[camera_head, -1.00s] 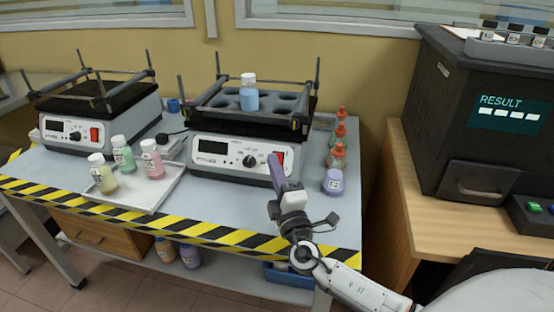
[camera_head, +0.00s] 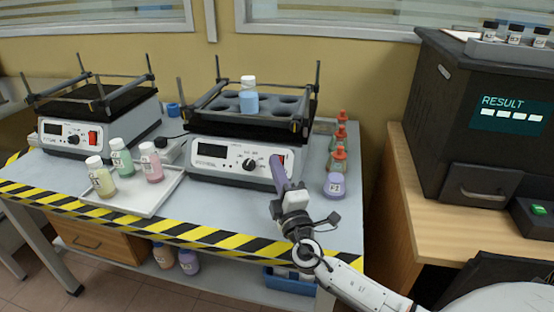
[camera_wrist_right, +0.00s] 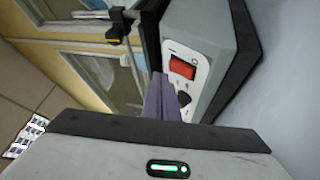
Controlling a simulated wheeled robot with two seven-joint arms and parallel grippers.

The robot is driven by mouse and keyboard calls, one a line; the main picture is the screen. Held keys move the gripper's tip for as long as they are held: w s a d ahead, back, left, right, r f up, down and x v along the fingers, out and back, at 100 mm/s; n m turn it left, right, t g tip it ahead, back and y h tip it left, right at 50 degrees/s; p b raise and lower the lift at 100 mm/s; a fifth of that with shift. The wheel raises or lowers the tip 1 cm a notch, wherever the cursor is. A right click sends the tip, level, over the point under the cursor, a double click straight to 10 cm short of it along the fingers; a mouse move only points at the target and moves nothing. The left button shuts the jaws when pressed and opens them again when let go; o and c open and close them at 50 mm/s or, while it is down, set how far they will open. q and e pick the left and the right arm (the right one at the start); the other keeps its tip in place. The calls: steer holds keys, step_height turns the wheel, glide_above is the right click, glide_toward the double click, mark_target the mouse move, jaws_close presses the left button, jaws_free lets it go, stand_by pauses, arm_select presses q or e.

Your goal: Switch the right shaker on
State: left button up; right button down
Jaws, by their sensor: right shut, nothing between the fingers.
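The right shaker (camera_head: 215,168) is a white box with a dark display, a knob (camera_head: 249,164) and a red switch on its front. It carries a dark rack holding one blue-liquid bottle (camera_head: 249,97). The fingers partly cover the switch in the head view. In the right wrist view the red switch (camera_wrist_right: 182,68) shows clear beside the fingertips (camera_wrist_right: 160,80). I cannot tell if the fingertips touch the panel. My left gripper is out of view.
The left shaker (camera_head: 72,138) stands at the table's left. A white tray (camera_head: 150,206) holds three bottles in front. A black analyser (camera_head: 470,120) sits on the wooden desk.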

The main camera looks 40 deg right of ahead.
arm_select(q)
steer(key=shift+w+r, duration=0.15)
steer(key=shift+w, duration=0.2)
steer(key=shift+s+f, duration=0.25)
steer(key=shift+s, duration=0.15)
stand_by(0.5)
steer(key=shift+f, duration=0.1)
arm_select(e)
steer(key=shift+f, duration=0.1)
arm_select(q)
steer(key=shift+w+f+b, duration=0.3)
steer(key=shift+b, duration=0.25)
arm_select(e)
steer(key=shift+w+d, duration=0.25)
steer(key=shift+d, duration=0.1)
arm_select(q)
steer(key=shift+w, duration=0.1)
arm_select(e)
steer(key=shift+f, duration=0.1)
